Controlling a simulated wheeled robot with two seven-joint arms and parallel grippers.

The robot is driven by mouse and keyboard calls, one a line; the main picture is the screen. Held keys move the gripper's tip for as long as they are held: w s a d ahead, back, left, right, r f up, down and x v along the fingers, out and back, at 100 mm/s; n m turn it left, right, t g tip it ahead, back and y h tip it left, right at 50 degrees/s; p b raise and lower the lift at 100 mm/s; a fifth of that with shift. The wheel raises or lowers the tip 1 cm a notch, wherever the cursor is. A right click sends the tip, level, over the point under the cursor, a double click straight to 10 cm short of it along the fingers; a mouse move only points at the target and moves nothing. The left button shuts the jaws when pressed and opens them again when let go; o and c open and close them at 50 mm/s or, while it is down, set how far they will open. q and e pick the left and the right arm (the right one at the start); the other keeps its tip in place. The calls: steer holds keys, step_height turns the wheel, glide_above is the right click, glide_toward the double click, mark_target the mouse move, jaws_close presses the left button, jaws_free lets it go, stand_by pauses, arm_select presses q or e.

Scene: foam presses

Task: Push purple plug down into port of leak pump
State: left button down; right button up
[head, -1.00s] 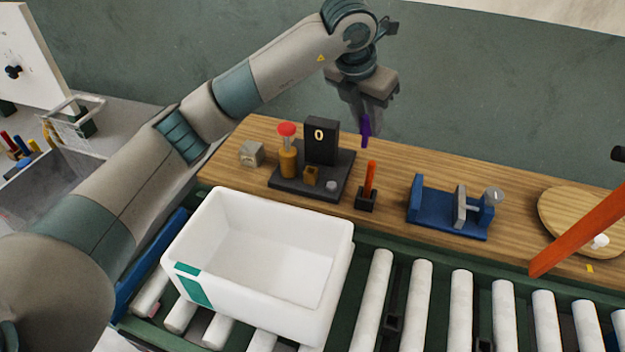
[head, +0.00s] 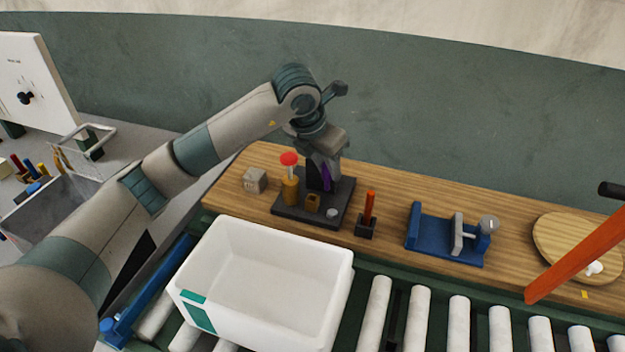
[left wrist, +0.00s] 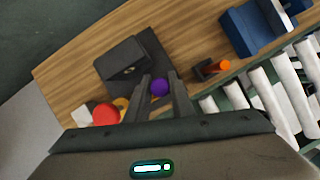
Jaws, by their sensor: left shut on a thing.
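My left gripper (head: 325,172) is shut on the purple plug (head: 326,178). It holds it upright above the leak pump, in front of the black display block, which it mostly hides. The leak pump has a dark base plate (head: 293,214), a red knob (head: 289,158) on an amber cylinder and a small amber block (head: 312,203). In the left wrist view the round purple plug end (left wrist: 159,87) shows between the two fingers, over the dark base. I cannot tell whether the plug touches the port. My right gripper is not in view.
A beige cube (head: 255,180) stands left of the pump. An orange stick in a black holder (head: 366,226) stands right of it, then a blue clamp fixture (head: 430,240) and a round board (head: 560,235). A white bin (head: 265,285) sits on rollers in front.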

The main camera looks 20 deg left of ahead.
arm_select(q)
steer(key=a, duration=0.1)
steer(key=a+f, duration=0.1)
steer(key=a+f+p, duration=0.1)
steer(key=shift+s+a, duration=0.2)
steer(key=shift+s, duration=0.1)
steer(key=shift+f+p, duration=0.5)
steer(key=shift+f, duration=0.25)
step_height(320, 180, down, 2)
steer(key=shift+f+p, duration=0.2)
steer(key=shift+p, duration=0.35)
steer(key=shift+f, duration=0.1)
steer(key=c, duration=1.8)
jaws_free()
